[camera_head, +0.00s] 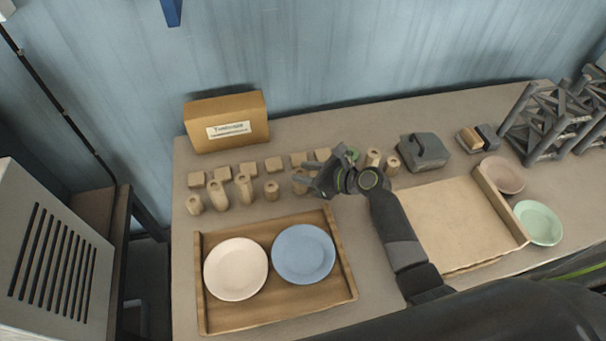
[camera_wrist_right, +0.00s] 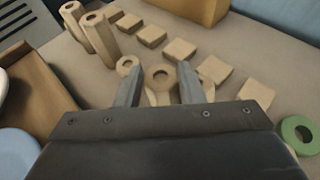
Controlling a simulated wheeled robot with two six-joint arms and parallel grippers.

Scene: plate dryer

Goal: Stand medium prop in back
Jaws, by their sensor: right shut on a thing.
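My right gripper (camera_head: 308,178) reaches in over the middle of the table. In the right wrist view its two fingers (camera_wrist_right: 160,85) are closed around a light wooden prop (camera_wrist_right: 160,76) with a round hole in its top. The prop's lower part is hidden behind the gripper body, so I cannot tell if it touches the table. Other wooden props of differing heights stand to the left, such as a tall one (camera_head: 218,195) and a short one (camera_head: 271,190). Two more (camera_head: 374,157) (camera_head: 392,165) stand to the right of the gripper. My left gripper is not in view.
A row of flat wooden blocks (camera_head: 222,173) lies behind the props. A cardboard box (camera_head: 228,122) stands at the back left. A wooden tray (camera_head: 327,294) holds a white and a blue plate. A grey tool (camera_head: 424,151) and a green ring (camera_wrist_right: 297,135) lie right.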

